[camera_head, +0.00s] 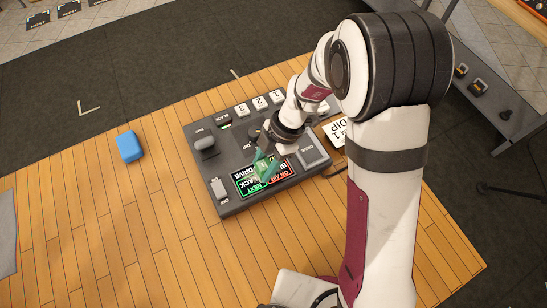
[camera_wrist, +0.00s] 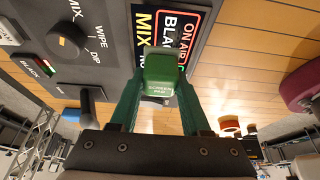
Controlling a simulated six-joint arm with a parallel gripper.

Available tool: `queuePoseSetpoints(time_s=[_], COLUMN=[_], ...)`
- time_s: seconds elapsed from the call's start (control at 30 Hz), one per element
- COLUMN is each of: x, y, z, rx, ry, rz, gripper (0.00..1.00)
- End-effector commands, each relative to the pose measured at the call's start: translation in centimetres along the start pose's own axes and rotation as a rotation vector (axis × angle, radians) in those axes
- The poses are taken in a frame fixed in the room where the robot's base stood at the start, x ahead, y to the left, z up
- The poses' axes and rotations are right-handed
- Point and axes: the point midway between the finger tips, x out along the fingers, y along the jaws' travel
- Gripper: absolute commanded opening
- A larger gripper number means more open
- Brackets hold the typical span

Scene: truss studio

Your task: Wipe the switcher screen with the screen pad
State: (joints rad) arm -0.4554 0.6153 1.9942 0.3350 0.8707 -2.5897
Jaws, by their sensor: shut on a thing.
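The screen also shows in the wrist view (camera_wrist: 165,22), with "ON AIR", "BLACK" and "MIX" readable. My gripper (camera_head: 265,164) is over the screen, partly covering it. In the wrist view its green fingers are shut on the screen pad (camera_wrist: 160,75), a green block labelled "SCREEN PAD". The pad overlaps the screen there; I cannot tell whether they touch.
The wrist view shows a dark knob (camera_wrist: 68,42).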

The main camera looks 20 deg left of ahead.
Motion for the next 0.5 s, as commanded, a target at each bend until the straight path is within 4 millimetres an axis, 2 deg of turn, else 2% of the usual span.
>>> queuePoseSetpoints(time_s=[0.5], x=[1.8], y=[0.0], z=[-4.4], rx=[-0.002], ry=[0.001], rz=[-0.002], gripper=[0.0])
